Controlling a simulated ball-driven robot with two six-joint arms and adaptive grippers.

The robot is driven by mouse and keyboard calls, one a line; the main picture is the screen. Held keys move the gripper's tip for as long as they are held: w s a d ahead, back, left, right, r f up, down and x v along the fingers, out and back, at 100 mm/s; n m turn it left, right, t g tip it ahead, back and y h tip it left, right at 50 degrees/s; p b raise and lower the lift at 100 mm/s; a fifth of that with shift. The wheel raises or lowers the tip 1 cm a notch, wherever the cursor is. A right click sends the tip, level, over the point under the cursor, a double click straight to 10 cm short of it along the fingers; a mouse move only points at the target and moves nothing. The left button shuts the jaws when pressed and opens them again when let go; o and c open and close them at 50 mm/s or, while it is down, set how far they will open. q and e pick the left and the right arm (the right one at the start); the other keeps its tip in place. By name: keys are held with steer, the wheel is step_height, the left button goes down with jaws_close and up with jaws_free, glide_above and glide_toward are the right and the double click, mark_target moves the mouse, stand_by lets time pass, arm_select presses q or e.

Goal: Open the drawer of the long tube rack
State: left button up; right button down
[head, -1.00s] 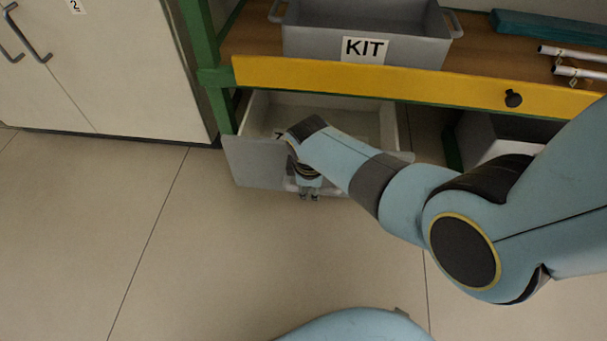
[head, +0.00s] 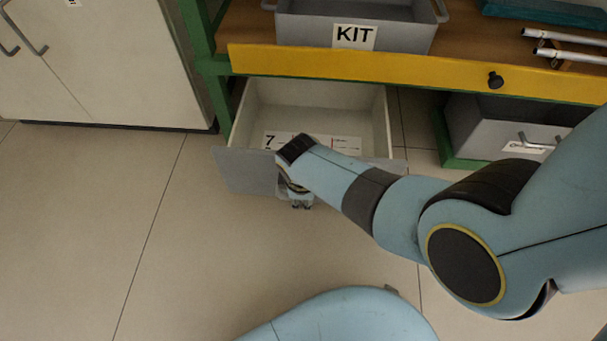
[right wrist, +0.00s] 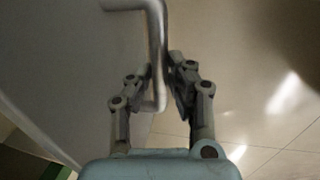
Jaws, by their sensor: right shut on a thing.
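The drawer (head: 240,170) stands pulled out under the yellow-edged bench, with a grey front and a pale interior. A label with a 7 (head: 272,141) lies inside it. My right gripper (head: 301,204) is at the drawer front, partly hidden by my own right arm. In the right wrist view the gripper (right wrist: 165,100) is shut on the metal bar handle (right wrist: 157,50) of the grey front. My left gripper is not in view.
A grey KIT bin (head: 395,35) and several white rods (head: 565,40) are on the bench (head: 350,68). A closed grey drawer (head: 480,130) is at the right under the bench. A pale cabinet (head: 110,70) stands at the left. The floor in front is clear.

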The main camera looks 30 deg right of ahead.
steer(key=c, duration=1.2)
jaws_free()
steer(key=shift+c, duration=0.2)
